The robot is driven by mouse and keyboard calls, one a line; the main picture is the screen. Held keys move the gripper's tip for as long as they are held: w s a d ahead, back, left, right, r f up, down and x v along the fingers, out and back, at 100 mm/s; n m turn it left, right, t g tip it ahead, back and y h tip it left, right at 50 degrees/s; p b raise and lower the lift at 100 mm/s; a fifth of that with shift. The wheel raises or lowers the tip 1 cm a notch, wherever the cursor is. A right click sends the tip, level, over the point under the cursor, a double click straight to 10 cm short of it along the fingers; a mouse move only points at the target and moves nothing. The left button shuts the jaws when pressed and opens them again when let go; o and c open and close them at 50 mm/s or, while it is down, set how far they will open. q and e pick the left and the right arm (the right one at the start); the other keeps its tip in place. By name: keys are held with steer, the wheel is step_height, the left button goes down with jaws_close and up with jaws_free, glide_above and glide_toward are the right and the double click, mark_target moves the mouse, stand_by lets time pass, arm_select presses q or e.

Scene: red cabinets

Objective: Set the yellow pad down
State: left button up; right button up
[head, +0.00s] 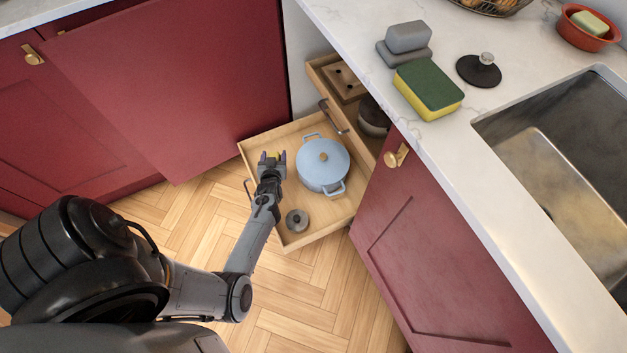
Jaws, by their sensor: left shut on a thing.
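My left gripper (272,156) is over the left part of the pulled-out wooden drawer (283,135). It is shut on a small yellow thing, the yellow pad (275,155), of which only a little shows between the fingers. Whether the pad touches the drawer floor I cannot tell. A light blue lidded pot (322,162) stands in the drawer just right of the gripper. A small dark round lid or weight (297,220) lies nearer the drawer's front corner. My right gripper is not in view.
On the white counter (455,140) are a green-and-yellow sponge (429,86), grey blocks (407,38), a dark knobbed lid (479,70) and an orange bowl (586,28). A sink (560,170) is at right. Red cabinet doors (165,80) flank the drawer; an upper drawer (340,82) sits behind.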

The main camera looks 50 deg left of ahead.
arm_select(q)
steer(key=f+b, duration=0.2)
steer(key=f, duration=0.1)
steer(key=f+b, duration=0.2)
steer(key=f, duration=0.2)
steer(key=f+b, duration=0.2)
steer(key=f, duration=0.1)
steer(key=shift+s+d+f, duration=0.1)
steer(key=shift+s+f, duration=0.1)
steer(key=shift+s, duration=0.15)
steer(key=shift+f, duration=0.15)
steer(key=shift+f+b, duration=0.5)
steer(key=shift+b, duration=0.1)
steer(key=o, duration=1.1)
steer(key=shift+c, duration=0.2)
steer(key=shift+r, duration=0.15)
